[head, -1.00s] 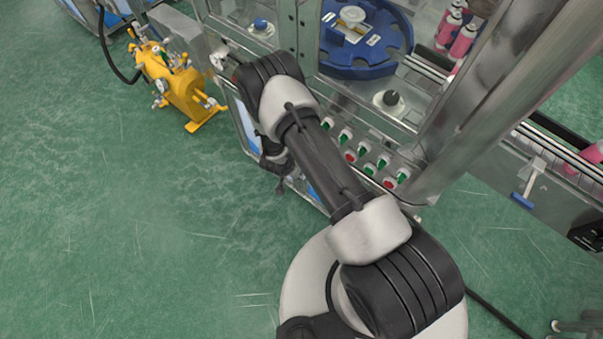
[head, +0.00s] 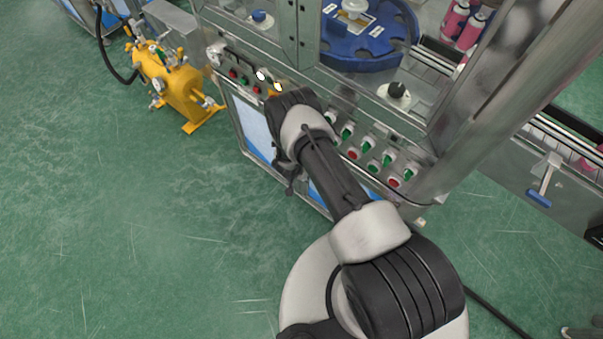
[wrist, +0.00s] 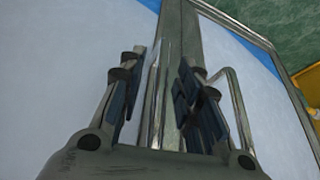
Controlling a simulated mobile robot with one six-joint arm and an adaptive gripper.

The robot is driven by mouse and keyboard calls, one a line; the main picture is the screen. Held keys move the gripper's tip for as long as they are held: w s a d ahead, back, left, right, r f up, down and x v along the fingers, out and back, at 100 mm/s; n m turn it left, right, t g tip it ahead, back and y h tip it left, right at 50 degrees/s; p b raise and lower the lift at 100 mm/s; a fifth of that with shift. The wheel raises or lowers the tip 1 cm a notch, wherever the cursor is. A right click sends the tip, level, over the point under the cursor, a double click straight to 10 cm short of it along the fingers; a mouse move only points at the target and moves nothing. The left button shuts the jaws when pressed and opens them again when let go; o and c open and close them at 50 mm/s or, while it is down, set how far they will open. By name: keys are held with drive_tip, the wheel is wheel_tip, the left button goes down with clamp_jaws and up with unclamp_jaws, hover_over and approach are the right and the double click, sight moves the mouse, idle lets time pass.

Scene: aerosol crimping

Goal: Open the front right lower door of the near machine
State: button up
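The right lower door shows as a strip of blue-edged panel (head: 322,197) in the head view, mostly behind my arm. In the wrist view its pale panel (wrist: 65,60) fills the left side and looks shut. A thin metal handle (wrist: 153,100) stands along its edge, between my fingers. My gripper (wrist: 160,90) is open, with one dark-padded finger on each side of this handle; I cannot tell whether either touches it. In the head view, my gripper (head: 290,182) is a dark shape low in front of the machine, partly hidden by my wrist.
The left lower door (head: 252,125) is beside it, with its own handle (wrist: 236,105) near my right finger. A metal post (wrist: 180,35) separates the doors. Buttons (head: 375,160) line the panel above. A yellow pump (head: 180,85) stands at left; the green floor in front is clear.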

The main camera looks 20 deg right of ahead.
clamp_jaws()
idle(0.7)
